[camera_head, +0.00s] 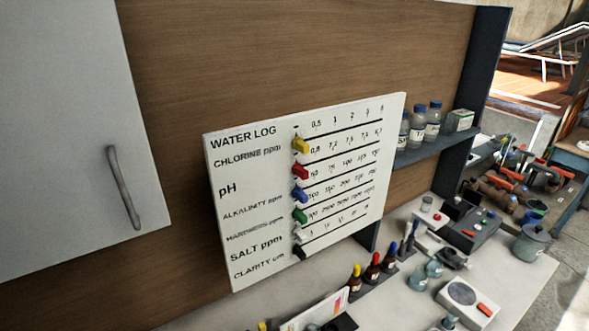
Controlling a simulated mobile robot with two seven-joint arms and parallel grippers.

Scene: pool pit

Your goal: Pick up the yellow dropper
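The yellow dropper (355,278) is a small dark bottle with a yellow top. It stands upright at the left end of a short row on the counter, below the water log board. Beside it stand a red-topped dropper (373,268) and a blue-topped dropper (390,258). Neither of my grippers is in view, and nothing touches the yellow dropper.
The white water log board (335,175) with coloured sliders hangs on the wooden wall above the counter (405,302). Glass flasks (418,279) and a grey device (462,295) stand right of the droppers. A cabinet door (60,130) fills the left.

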